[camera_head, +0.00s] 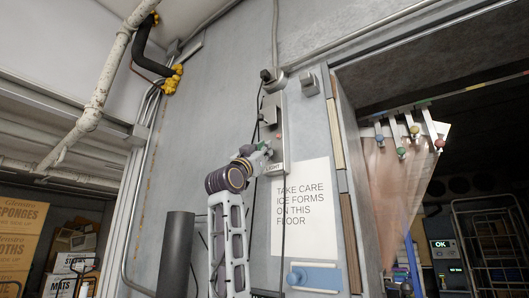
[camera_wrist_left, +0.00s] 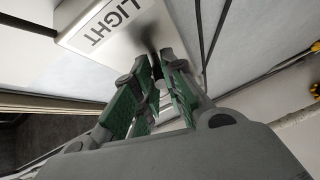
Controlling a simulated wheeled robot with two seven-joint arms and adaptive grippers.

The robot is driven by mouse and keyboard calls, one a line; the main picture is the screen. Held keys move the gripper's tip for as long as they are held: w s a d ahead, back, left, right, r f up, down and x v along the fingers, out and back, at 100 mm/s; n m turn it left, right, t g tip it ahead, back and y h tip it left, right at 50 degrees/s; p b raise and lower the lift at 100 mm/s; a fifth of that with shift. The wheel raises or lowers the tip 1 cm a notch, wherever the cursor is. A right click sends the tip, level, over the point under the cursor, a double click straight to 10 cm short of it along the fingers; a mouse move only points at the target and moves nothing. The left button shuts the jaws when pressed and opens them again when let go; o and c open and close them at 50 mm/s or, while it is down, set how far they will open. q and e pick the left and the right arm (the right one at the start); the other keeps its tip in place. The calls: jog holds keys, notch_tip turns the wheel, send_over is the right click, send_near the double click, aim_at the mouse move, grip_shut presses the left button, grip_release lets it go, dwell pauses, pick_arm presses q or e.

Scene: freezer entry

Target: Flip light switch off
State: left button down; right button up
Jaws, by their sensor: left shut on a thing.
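The light switch is a grey metal box (camera_head: 271,113) on the wall, with a plate marked "LIGHT" (camera_head: 275,168) at its lower end. In the left wrist view the switch box (camera_wrist_left: 128,32) is at the top, with its lettering tilted. My left gripper (camera_head: 264,149) is up against the box just above the plate. In the left wrist view its green-padded fingers (camera_wrist_left: 158,68) close together at the box face, shut on the switch lever. The lever is mostly hidden between the fingers, so its position cannot be told. My right gripper is not in view.
A paper sign (camera_head: 302,207) about ice hangs just right of my left arm. A blue plate with a handle (camera_head: 314,278) is below it. The freezer doorway with hanging strips (camera_head: 392,185) is on the right. A white pipe (camera_head: 92,112) and shelved boxes (camera_head: 20,230) are on the left.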

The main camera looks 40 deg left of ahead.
pick_arm(q)
jog(key=shift+a, duration=0.1)
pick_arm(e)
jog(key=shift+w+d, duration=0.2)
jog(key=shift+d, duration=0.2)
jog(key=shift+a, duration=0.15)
pick_arm(q)
jog(key=c, duration=1.5)
grip_release()
jog(key=shift+s+a, duration=0.1)
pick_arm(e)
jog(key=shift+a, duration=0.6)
pick_arm(q)
jog(key=shift+v, duration=6)
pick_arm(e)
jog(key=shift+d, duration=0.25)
